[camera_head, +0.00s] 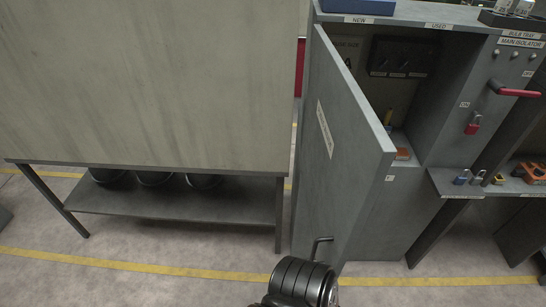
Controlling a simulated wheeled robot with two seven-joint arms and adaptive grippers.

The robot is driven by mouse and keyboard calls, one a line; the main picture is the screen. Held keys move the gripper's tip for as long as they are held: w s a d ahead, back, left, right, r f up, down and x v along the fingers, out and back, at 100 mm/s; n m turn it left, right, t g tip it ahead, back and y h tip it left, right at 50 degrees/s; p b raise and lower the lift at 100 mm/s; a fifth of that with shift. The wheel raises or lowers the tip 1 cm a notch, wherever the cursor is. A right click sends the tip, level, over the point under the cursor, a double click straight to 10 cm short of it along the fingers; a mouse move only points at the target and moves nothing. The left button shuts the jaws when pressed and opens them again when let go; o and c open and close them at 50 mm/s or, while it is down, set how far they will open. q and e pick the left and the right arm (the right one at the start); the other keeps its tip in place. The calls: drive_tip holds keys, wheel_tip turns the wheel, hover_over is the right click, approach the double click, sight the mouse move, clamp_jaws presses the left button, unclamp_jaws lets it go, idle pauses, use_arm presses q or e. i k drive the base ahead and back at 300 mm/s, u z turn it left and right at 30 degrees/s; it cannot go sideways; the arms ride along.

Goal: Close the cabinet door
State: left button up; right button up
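The grey cabinet door (345,165) stands wide open, swung out towards me from the left side of the cabinet (455,115). A white label is on its visible face. A dark bent handle (320,245) sits low on that face. The cabinet's opening shows to the right of the door, with a dark panel inside; the door hides its lower left part. A black ribbed cylindrical body at the bottom edge is below the handle; I cannot tell whether it touches the door. No fingers of my left or right gripper can be made out.
A work table with a lower shelf (180,200) stands left of the door. A red-handled switch (515,91) and a red padlock (473,124) are on the cabinet front at right. A side shelf (485,188) holds small padlocks. Floor is clear in front at left.

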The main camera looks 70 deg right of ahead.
sight(347, 155)
drive_tip(key=z, duration=0.1)
drive_tip(key=i, duration=0.25)
drive_tip(key=z, duration=3.75)
